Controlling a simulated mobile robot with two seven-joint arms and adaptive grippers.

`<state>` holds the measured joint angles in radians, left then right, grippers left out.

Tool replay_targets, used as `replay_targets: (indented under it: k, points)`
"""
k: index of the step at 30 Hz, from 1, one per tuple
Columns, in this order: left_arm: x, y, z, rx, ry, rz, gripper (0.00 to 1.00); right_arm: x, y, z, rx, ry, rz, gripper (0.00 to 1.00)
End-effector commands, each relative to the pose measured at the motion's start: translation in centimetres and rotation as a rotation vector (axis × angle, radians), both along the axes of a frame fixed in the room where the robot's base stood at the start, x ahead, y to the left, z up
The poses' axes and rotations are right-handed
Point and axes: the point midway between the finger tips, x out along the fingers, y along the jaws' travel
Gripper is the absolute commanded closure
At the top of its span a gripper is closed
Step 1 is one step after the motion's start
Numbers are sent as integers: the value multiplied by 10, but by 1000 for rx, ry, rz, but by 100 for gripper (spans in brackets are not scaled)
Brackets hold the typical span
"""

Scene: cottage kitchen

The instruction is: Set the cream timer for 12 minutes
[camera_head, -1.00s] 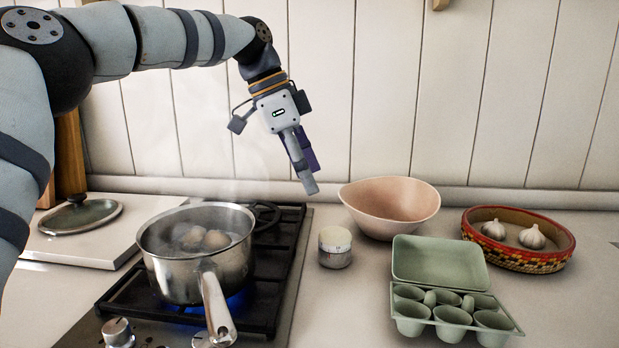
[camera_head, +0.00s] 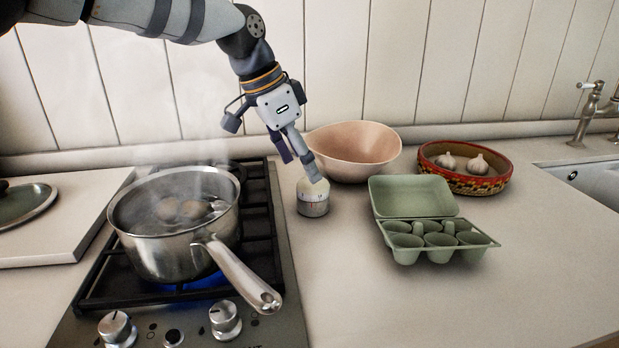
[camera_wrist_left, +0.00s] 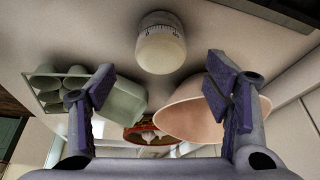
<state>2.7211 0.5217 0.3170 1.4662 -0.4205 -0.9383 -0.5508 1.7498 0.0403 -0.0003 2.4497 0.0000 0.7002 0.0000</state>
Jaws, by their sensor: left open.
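The cream timer (camera_head: 312,199) is a small round drum with a marked dial band, standing upright on the counter just right of the stove. In the left wrist view the timer (camera_wrist_left: 161,45) shows beyond the fingertips, centred between them. My left gripper (camera_head: 298,168) points down just above and behind the timer, and one fingertip overlaps its top in the head view. In the left wrist view the gripper (camera_wrist_left: 160,88) is open, its two purple-padded fingers wide apart with nothing between them. I cannot read the dial setting. My right gripper is not in view.
A steaming pot (camera_head: 175,225) with eggs stands on the lit stove (camera_head: 275,215), its handle pointing toward the front right. A pink bowl (camera_head: 355,155) is close behind the timer. A green egg carton (camera_head: 412,195) and a garlic basket (camera_head: 465,180) are to the right. Front counter is clear.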

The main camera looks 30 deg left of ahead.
Motion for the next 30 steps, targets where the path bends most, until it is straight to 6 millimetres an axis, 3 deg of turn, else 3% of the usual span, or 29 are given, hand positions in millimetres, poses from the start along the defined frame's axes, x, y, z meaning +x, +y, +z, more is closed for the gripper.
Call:
replay_targets:
  k: [3,6,16,17,23,30]
  points:
    - [7,-6,-24,1,3,-1,29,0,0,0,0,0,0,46]
    - [11,-9,-36,1,1,-1,29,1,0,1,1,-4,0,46]
    - [14,-11,-43,1,-2,0,29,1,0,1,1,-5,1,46]
    - [14,-11,-43,0,-2,-1,31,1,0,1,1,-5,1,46]
    - [14,-11,-43,1,-2,-1,77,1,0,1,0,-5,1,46]
    - [14,-11,-43,1,-1,-3,77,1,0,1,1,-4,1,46]
